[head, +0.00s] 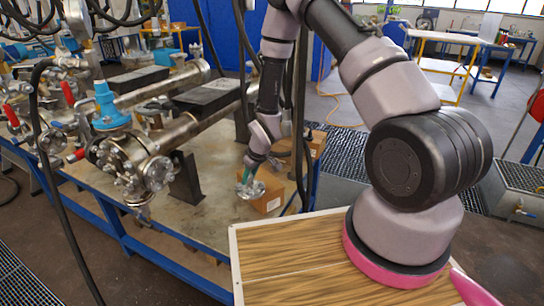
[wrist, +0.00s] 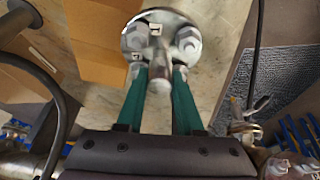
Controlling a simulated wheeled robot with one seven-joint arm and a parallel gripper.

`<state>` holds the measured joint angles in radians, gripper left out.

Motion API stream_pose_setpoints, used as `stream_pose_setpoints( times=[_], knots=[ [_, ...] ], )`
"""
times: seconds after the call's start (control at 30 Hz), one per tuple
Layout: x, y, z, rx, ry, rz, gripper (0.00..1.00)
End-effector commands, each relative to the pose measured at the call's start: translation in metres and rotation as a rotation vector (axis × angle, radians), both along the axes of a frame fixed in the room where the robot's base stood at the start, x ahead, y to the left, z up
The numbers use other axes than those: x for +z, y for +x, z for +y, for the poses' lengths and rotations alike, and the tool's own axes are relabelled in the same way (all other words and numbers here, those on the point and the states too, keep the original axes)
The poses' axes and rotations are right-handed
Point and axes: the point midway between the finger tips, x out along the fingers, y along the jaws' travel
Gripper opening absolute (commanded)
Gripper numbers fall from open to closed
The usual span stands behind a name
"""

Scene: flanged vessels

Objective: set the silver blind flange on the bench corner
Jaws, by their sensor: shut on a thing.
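The silver blind flange (head: 251,190) is a round metal disc with bolts around it. In the wrist view the flange (wrist: 133,40) faces me, with a stub at its centre pointing towards the camera. My gripper (head: 246,177) has green fingers, which in the wrist view lie on both sides of the stub; the gripper (wrist: 160,78) is shut on the flange. The flange is over the front right part of the bench (head: 208,215), beside a cardboard box. I cannot tell whether it touches the bench top.
The cardboard box (head: 270,202) stands close to the flange; cardboard also shows in the wrist view (wrist: 97,65). Flanged pipe vessels (head: 150,165) with valves fill the bench's left side. A black cable hangs near my arm.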

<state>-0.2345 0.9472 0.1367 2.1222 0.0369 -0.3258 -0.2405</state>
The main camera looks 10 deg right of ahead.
Motion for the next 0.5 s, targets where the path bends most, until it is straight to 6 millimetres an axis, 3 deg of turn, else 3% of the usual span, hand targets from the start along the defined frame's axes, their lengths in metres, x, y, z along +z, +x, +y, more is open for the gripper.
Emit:
stream_pose_setpoints(
  times=[0.1,0.2,0.5],
  knots=[
    [-0.027,-0.014,0.035,0.099,0.006,0.001,0.0],
    [-0.043,-0.024,0.056,0.163,0.012,-0.001,0.0],
    [-0.066,-0.039,0.083,0.248,0.019,-0.006,0.0]
  ],
)
